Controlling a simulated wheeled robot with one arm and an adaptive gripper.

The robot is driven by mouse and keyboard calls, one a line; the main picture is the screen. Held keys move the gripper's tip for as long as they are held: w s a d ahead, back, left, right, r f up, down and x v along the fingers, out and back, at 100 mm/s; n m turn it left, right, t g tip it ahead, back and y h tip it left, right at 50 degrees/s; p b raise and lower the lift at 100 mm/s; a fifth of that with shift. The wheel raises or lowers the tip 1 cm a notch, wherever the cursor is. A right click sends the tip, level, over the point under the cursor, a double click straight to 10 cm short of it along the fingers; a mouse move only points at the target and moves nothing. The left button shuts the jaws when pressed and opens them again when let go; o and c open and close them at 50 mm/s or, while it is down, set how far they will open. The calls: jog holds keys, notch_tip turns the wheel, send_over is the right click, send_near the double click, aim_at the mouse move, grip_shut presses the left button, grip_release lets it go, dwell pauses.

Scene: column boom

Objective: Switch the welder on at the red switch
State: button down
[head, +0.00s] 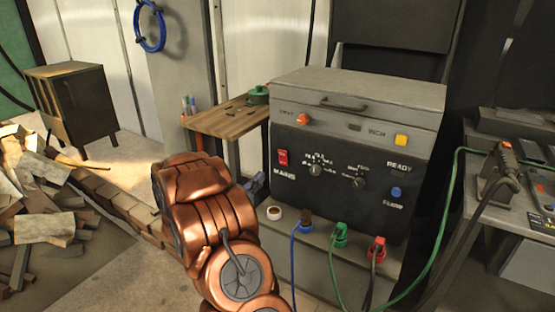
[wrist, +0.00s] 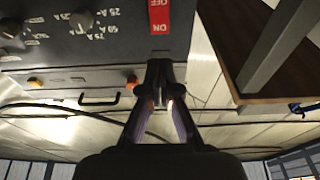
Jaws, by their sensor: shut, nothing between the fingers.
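The welder (head: 355,130) is a grey and black box with a dark front panel. Its red switch (head: 283,157) sits at the panel's left, above the word MAINS. The wrist view is upside down and shows the red switch (wrist: 160,17) at the top edge, partly cut off, with ON printed on it. I cannot tell which half is pressed in. My gripper (wrist: 160,66) is shut and empty. Its fingertips appear just below the switch in that picture, with a visible gap between.
The panel also has an orange lamp (head: 303,119), two dark knobs (head: 316,170), a yellow button (head: 401,140) and a blue button (head: 396,192). Cables plug in below. A wooden side table (head: 225,124) stands left of the welder.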

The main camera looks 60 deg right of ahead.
aim_at(282, 153)
jog(key=d, duration=0.4)
jog(key=d+r, duration=0.1)
jog(key=d, duration=0.2)
jog(key=d+r, duration=0.1)
jog(key=d, duration=0.3)
jog(key=shift+w+d, duration=0.25)
jog(key=shift+d, duration=0.1)
jog(key=shift+d+r+y+p, duration=0.3)
jog(key=shift+r+p, duration=0.1)
jog(key=shift+p, duration=0.2)
jog(key=shift+f, duration=0.25)
jog(key=shift+a, duration=0.65)
jog(key=a+r, duration=0.2)
jog(key=a, duration=1)
jog(key=shift+s+a+r+p, duration=0.2)
jog(key=shift+s+r+p, duration=0.05)
jog(key=shift+s+p, duration=0.1)
